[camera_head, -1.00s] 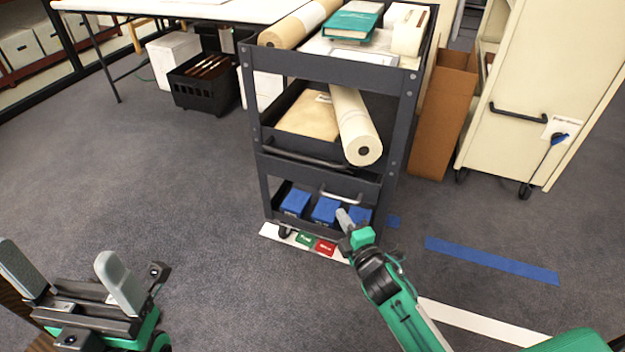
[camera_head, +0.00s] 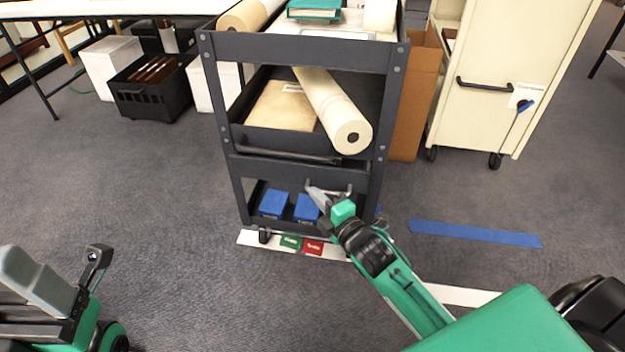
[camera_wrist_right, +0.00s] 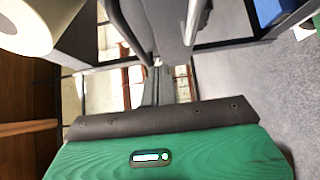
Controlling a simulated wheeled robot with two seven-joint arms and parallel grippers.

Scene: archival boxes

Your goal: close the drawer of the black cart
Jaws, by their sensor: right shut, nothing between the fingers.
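The black cart (camera_head: 222,105) stands in the middle of the head view. How far the drawer stands out is hard to tell. My left gripper (camera_head: 35,280) is low at the left, partly out of frame; one finger shows.
Blue boxes (camera_head: 274,204) sit on the bottom shelf. A paper roll (camera_head: 333,112) juts from the middle shelf. A brown carton (camera_head: 408,115) and cream cabinet (camera_head: 490,60) stand at right, a black crate (camera_head: 150,92) at left. The floor in front is clear.

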